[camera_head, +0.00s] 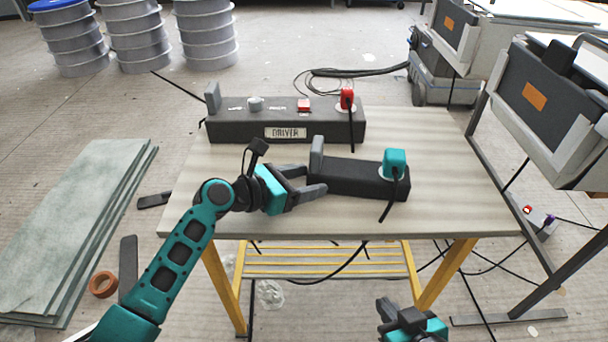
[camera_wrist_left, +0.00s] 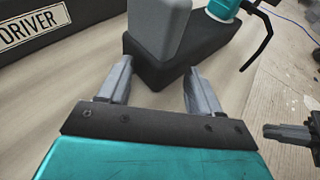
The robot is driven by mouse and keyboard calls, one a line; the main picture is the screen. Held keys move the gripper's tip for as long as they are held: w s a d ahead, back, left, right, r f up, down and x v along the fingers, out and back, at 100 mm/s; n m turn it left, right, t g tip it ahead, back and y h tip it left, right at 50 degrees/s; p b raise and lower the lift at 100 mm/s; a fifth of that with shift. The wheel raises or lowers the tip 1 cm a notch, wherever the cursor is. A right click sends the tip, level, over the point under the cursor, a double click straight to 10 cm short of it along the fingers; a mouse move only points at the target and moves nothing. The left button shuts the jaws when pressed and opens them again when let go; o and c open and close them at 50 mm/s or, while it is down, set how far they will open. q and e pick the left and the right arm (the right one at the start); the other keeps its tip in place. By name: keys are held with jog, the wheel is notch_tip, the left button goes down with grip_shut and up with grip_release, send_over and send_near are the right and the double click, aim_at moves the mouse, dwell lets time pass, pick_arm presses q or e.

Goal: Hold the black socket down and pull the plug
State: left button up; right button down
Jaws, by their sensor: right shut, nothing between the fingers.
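The black socket (camera_head: 352,180) is a long low block on the table. A grey upright tab (camera_head: 317,152) stands at its left end. The teal plug (camera_head: 394,163) sits on its right end, with a black cord hanging down in front. My left gripper (camera_head: 315,180) is open at the block's left end. In the left wrist view its fingers (camera_wrist_left: 160,72) are apart, with the socket's end (camera_wrist_left: 155,72) and tab (camera_wrist_left: 160,28) just ahead. My right gripper (camera_head: 383,304) is shut and empty, low in front of the table. It also shows at the right of the left wrist view (camera_wrist_left: 272,131).
A larger black box labelled DRIVER (camera_head: 230,130) stands behind, with a red plug (camera_head: 347,98) and a red switch (camera_head: 304,105). The right part of the wooden table (camera_head: 455,180) is clear. Cables hang below the table. Grey machines (camera_head: 545,95) stand at the right.

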pick_arm(q)
grip_shut()
dwell(0.4)
jog(key=shift+o, duration=2.2)
grip_release()
